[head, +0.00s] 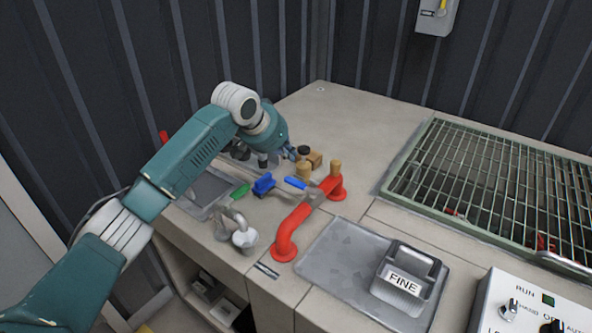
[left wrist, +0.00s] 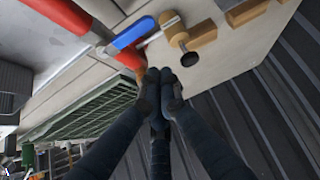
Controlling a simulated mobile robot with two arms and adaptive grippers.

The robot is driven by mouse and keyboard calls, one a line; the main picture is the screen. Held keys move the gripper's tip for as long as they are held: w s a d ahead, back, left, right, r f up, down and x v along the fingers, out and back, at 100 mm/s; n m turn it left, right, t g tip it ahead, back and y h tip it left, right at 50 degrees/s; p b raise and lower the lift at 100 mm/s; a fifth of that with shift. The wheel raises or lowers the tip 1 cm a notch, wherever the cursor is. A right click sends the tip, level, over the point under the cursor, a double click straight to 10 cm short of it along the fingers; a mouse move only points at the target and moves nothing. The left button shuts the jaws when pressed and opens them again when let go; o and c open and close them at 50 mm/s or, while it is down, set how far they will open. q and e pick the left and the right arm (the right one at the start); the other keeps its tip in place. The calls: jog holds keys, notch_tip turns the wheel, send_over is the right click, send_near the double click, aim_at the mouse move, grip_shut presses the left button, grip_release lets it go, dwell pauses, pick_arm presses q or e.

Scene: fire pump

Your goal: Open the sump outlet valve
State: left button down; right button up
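A red pipe (head: 292,222) arches over the worktop, with a grey fitting midway and a blue lever handle (head: 296,183) beside it. I take this for the valve, but no label shows. In the left wrist view the blue handle (left wrist: 132,32) lies beside the red pipe (left wrist: 65,15). A brass post with a black knob (head: 303,151) stands behind the handle; this knob (left wrist: 190,59) is close to my fingertips in the wrist view. My left gripper (head: 288,153) has its dark fingers (left wrist: 160,82) drawn together, with nothing visible between them. My right gripper is out of view.
A blue brush-like tool (head: 264,185), a green handle (head: 239,192) and a white-tipped tap (head: 244,238) lie left of the pipe. A FINE-marked container (head: 405,282) is right. A green grating (head: 425,152) and control box (head: 525,303) are farther right. The back worktop is clear.

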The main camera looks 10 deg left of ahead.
aim_at(300, 185)
pick_arm(q)
jog(key=shift+w+d+f, duration=0.15)
jog(key=shift+w+f, duration=0.05)
jog(key=shift+f, duration=0.15)
jog(key=p+x, duration=0.1)
jog(key=x, duration=0.8)
jog(key=shift+s+a+f+p, duration=0.1)
jog(key=shift+s+a+p, duration=0.25)
jog(key=shift+s+p, duration=0.45)
jog(key=shift+s+a+f+p, duration=0.1)
jog(key=shift+s+a+p, duration=0.4)
jog(key=shift+s, duration=0.4)
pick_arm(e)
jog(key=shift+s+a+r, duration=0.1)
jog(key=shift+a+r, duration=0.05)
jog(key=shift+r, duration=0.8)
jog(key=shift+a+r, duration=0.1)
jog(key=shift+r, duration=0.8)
pick_arm(q)
jog(key=shift+d, duration=0.1)
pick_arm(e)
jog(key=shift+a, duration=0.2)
